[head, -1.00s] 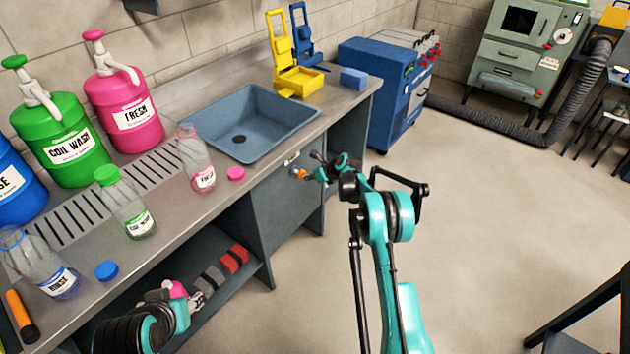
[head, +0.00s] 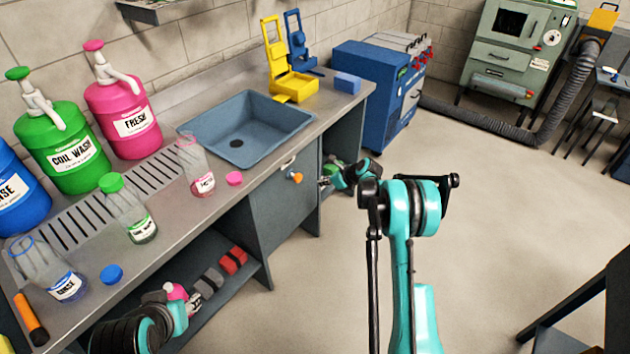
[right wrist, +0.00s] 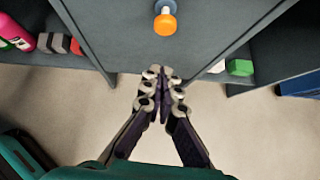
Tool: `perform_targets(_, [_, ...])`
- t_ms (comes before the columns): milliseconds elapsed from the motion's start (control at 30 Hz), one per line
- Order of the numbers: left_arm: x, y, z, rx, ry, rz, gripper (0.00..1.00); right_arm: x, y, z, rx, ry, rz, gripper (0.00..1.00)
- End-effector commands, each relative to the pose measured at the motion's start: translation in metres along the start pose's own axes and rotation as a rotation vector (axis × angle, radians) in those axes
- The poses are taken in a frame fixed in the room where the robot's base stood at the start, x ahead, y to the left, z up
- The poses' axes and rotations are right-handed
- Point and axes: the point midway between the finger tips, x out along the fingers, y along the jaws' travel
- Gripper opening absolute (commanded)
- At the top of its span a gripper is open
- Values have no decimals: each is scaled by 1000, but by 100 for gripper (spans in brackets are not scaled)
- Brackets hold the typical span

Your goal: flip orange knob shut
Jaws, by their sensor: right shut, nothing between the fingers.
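The orange knob (head: 296,177) is on the front of the grey cabinet panel (head: 270,213) under the sink. In the right wrist view the knob (right wrist: 165,24) is near the top, on a short light-coloured stem. My right gripper (head: 322,182) is to the right of the knob and apart from it. In the right wrist view its fingertips (right wrist: 161,70) are together and empty, below the knob. My left gripper (head: 190,301) is low at the left, by the under-counter shelf, and its fingers are too small to judge.
The counter above holds a blue-grey sink (head: 245,128), a pink-labelled bottle (head: 199,175) and a pink cap (head: 234,178). Dark and red blocks (head: 233,261) lie on the shelf below. A blue cabinet (head: 372,95) stands beyond. The floor (head: 500,210) to the right is clear.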

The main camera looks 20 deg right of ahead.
Motion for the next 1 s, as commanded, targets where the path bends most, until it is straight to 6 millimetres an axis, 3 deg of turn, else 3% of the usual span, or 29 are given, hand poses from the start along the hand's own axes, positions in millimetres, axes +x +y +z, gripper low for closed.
perform_targets(200, [-6,0,-4,0,0,0,40,-19,0,0,-1,1,1,0])
perform_targets(767, [-5,0,-4,0,0,0,40,-21,1,1,-10,2,0,0])
perform_targets(867, [-5,0,-4,0,0,0,40,-34,8,12,-74,13,-4,0])
perform_targets(1000, [-5,0,-4,0,0,0,40,-74,35,39,-303,53,-14,0])
